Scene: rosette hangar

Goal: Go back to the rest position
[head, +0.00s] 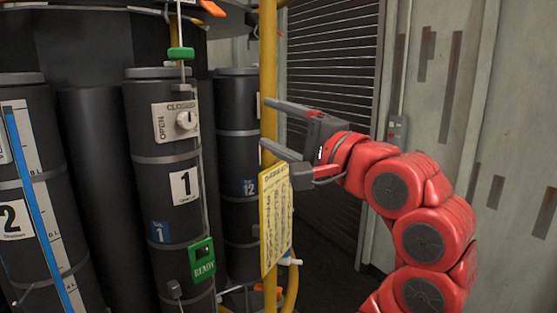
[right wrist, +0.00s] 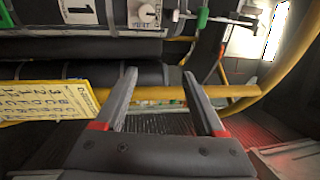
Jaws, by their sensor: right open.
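My right gripper (head: 272,128) is open and empty in the head view, raised in front of the yellow post and pointing left toward the black cylinders. Its two parted fingers also show in the right wrist view (right wrist: 158,92), with nothing between them. My red right arm comes in from the lower right. My left gripper is in neither view.
The yellow post (head: 268,60) and a yellow sign (head: 275,218) stand close by the right gripper. Black cylinder 1 (head: 150,118) has a white knob plate (head: 176,122) and a green tag (head: 202,260). Cylinder 2 (head: 20,255) is at left. A shutter (head: 335,60) is behind.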

